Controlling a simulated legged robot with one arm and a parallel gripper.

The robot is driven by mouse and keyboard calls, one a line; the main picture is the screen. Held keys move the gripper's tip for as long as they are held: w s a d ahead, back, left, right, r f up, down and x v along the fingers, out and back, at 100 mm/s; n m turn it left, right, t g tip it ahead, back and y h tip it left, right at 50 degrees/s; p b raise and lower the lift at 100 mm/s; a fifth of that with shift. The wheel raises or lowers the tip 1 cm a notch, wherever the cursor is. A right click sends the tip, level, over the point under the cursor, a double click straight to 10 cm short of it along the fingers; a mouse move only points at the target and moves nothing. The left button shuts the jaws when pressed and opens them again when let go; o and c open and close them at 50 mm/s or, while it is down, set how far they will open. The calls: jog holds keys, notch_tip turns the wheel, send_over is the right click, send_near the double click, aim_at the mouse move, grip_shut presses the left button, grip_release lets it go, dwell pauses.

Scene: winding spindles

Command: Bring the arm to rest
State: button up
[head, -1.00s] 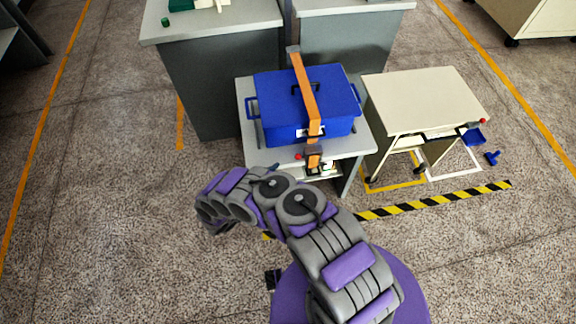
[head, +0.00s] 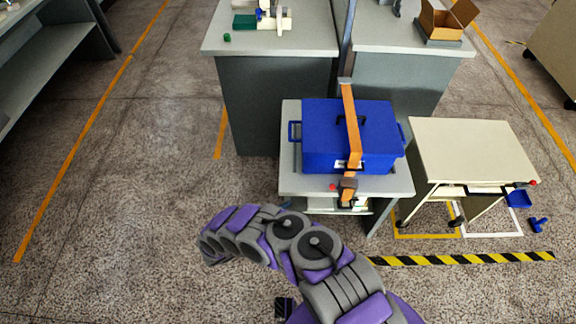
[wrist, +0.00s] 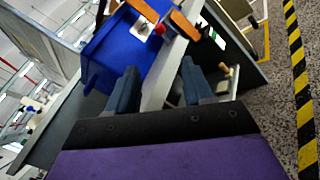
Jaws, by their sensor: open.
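My gripper (wrist: 160,88) shows in the wrist view with its two dark blue fingers apart and nothing between them. It points toward the small grey table (head: 291,184) that bears a blue lidded box (head: 318,140) with an orange strap (head: 351,130) over it. The box also shows in the wrist view (wrist: 115,52), beyond the fingers. In the head view my purple and grey arm is bent in front of the table, and its end at the left is turned so that the fingers are hidden.
A cream cart (head: 470,150) stands right of the table, with a blue tray (head: 519,198) at its side. Grey counters (head: 270,100) stand behind. A yellow and black striped floor line (head: 470,259) runs in front of the cart. The floor at the left is clear.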

jog(key=w+d+r+m+g+h, duration=0.1)
jog(key=w+d+r+m+g, duration=0.3)
jog(key=r, duration=0.5)
jog(key=w+d+r+m+g+h, duration=0.1)
jog(key=w+d+r+m+g, duration=0.15)
jog(key=d+r, duration=0.55)
jog(key=s+d+r+m+g+y, duration=0.2)
jog(key=s+d+r+g, duration=0.2)
jog(key=r, duration=0.4)
jog(key=s+d+r+m+g+y, duration=0.2)
jog(key=s+d+r+m+g, duration=0.15)
jog(key=r, duration=0.35)
jog(key=s+d+r+m+g+y, duration=0.1)
jog(key=s+d+r+y, duration=0.2)
jog(key=s, duration=0.4)
jog(key=s+d+r+m+y, duration=0.1)
jog(key=s+r+m+y, duration=0.15)
jog(key=s+r, duration=0.4)
jog(key=s+a+r+t+y, duration=0.1)
jog(key=s+a+y, duration=0.3)
jog(key=s, duration=0.3)
jog(key=s+a+t+y, duration=0.2)
jog(key=s+a+y, duration=0.2)
jog(key=s, duration=0.3)
jog(key=shift+s+r+m, duration=0.15)
jog(key=shift+r+m, duration=0.25)
jog(key=shift+m, duration=0.05)
